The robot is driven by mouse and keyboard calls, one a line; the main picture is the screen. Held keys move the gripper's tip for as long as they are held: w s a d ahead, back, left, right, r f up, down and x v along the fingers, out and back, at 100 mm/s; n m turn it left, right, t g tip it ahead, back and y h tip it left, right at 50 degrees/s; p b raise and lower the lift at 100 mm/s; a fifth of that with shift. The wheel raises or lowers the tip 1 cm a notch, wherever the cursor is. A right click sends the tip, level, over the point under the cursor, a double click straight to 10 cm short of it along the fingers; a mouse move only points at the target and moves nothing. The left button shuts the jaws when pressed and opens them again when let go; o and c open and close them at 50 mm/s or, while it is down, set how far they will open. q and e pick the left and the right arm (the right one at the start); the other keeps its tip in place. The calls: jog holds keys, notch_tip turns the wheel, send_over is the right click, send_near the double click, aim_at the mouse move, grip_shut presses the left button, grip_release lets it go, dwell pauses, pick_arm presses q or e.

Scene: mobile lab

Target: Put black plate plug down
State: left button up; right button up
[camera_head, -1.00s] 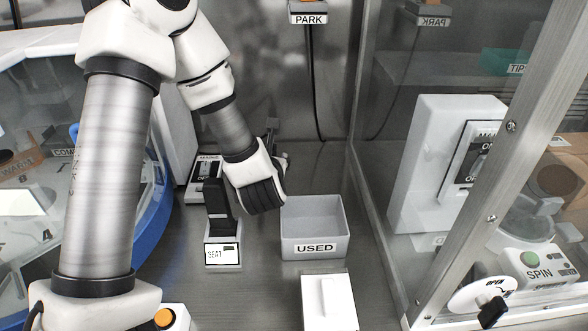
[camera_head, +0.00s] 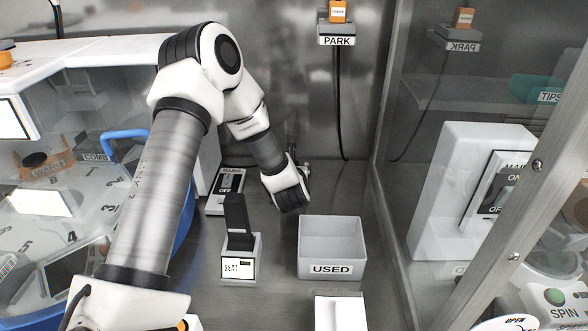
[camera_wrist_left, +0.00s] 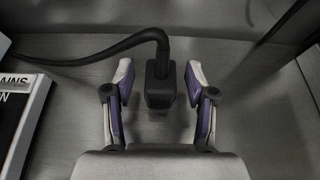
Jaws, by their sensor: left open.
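A black plug (camera_wrist_left: 160,85) with a thick black cable sits on the metal deck in the left wrist view. My left gripper (camera_wrist_left: 160,78) is open, with one finger on each side of the plug and a visible gap on both sides. In the head view, my left gripper (camera_head: 301,167) is at the back of the deck, behind the USED bin, largely hidden by my wrist. The plug cannot be made out there. My right gripper is not in view.
The grey USED bin (camera_head: 332,250) is in front of my wrist. The SEAT block (camera_head: 238,268) holds an upright black piece (camera_head: 237,220). The mains switch (camera_head: 228,184) stands left of my wrist. A PARK holder (camera_head: 338,35) with an orange-topped item is on the back wall.

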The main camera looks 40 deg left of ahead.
pick_arm(q)
jog(key=shift+s+d+r, duration=0.1)
jog(key=c, duration=0.3)
grip_shut()
